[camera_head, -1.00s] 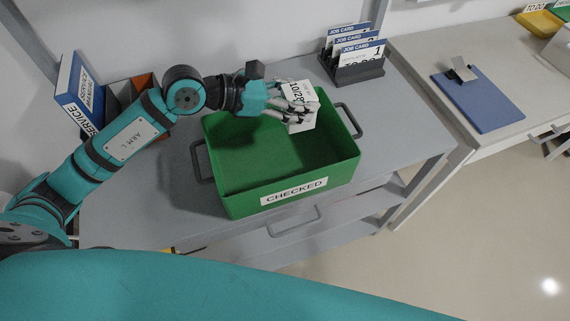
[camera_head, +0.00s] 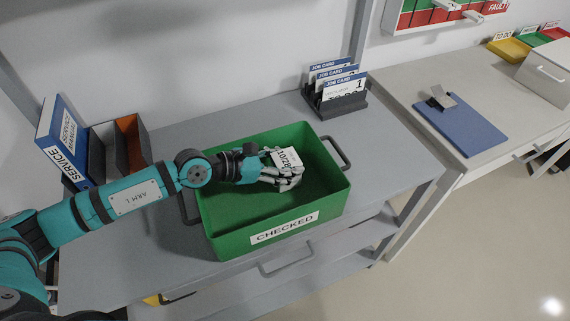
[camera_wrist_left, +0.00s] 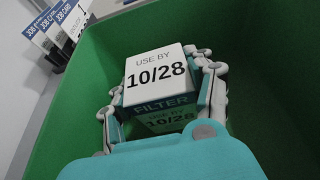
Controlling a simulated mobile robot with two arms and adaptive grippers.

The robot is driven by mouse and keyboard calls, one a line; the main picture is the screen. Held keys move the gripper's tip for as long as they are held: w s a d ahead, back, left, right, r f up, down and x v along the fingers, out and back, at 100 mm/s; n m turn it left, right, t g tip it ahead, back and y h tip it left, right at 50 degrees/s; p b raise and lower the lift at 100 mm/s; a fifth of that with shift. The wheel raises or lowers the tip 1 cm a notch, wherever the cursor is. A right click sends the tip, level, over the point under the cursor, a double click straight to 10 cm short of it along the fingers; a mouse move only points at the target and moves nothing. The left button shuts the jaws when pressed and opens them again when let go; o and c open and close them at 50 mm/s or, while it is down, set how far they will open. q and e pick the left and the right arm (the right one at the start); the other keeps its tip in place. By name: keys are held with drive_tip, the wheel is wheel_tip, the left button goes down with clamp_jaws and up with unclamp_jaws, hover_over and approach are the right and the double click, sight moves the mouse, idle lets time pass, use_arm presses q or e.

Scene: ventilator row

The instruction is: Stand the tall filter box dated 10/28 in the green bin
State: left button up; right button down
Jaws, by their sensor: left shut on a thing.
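The green bin (camera_head: 218,222), labelled "CHECKED", stands on the grey bench. The gripper and box are inside the bin's outline, toward its right half. The box's lower end is hidden, so I cannot tell whether it touches the bin floor. My right gripper is not in view.
A job card rack (camera_head: 338,100) stands behind the bin at the right. A blue service binder (camera_head: 62,140) and a grey and orange holder (camera_head: 125,148) are at the left. A blue clipboard (camera_head: 460,125) lies on the right-hand bench.

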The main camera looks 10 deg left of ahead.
use_arm(q)
drive_tip(key=shift+f, duration=0.2)
drive_tip(key=o, duration=1.2)
drive_tip(key=shift+c, duration=0.2)
drive_tip(key=shift+r, duration=0.25)
drive_tip(key=v, duration=0.2)
drive_tip(key=b+v, duration=0.1)
drive_tip(key=v, duration=0.3)
drive_tip(key=shift+s+a+f+b, duration=0.1)
drive_tip(key=shift+a+f+b, duration=0.15)
drive_tip(key=shift+b, duration=0.15)
drive_tip(key=shift+s+a+r, duration=0.3)
drive_tip(key=shift+a+r, duration=0.05)
drive_tip(key=shift+r, duration=0.05)
